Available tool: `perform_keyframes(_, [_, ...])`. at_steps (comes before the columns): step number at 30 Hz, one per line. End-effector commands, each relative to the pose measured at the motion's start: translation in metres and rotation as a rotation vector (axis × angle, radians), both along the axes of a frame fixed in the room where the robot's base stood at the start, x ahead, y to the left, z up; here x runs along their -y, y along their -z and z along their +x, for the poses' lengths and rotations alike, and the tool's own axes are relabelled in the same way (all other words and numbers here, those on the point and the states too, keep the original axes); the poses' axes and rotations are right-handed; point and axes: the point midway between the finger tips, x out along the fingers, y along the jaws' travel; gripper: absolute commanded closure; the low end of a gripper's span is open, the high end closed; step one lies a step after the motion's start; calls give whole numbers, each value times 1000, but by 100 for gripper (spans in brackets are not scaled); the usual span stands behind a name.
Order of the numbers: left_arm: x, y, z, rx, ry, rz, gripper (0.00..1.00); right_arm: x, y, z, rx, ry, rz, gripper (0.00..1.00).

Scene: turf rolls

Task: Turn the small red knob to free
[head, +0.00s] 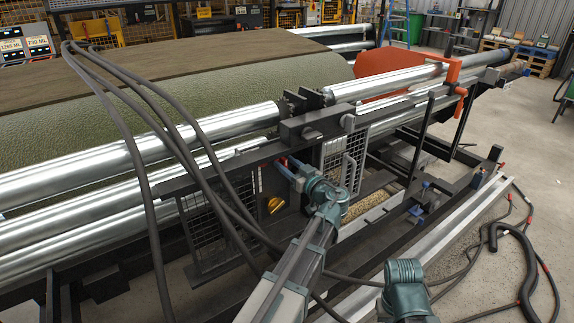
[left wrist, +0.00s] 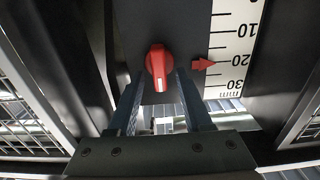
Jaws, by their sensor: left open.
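The small red knob (left wrist: 158,62) sits on a dark plate in the left wrist view, with a white mark at its lower end pointing down the picture. My left gripper (left wrist: 160,76) is open, its two fingers reaching up on either side of the knob's lower end. I cannot tell whether either finger touches it. In the head view my left gripper (head: 284,166) is at the dark frame under the rollers, and the knob is mostly hidden there. A red pointer (left wrist: 203,64) beside the knob stands near 20 on a white millimetre scale (left wrist: 232,45). My right gripper is out of view.
Wire mesh guards (head: 207,232) flank the panel. Black hoses (head: 140,170) hang across the machine at left. Shiny rollers (head: 240,122) run above.

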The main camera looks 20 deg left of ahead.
Motion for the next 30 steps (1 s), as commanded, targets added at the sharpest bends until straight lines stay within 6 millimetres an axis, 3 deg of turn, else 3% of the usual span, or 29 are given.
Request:
perform_keyframes(4, [0,0,0,0,0,0,54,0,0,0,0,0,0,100])
perform_keyframes(12, [0,0,0,0,0,0,100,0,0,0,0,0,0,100])
perform_keyframes(30, [1,0,1,-95,0,56,100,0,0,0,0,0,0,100])
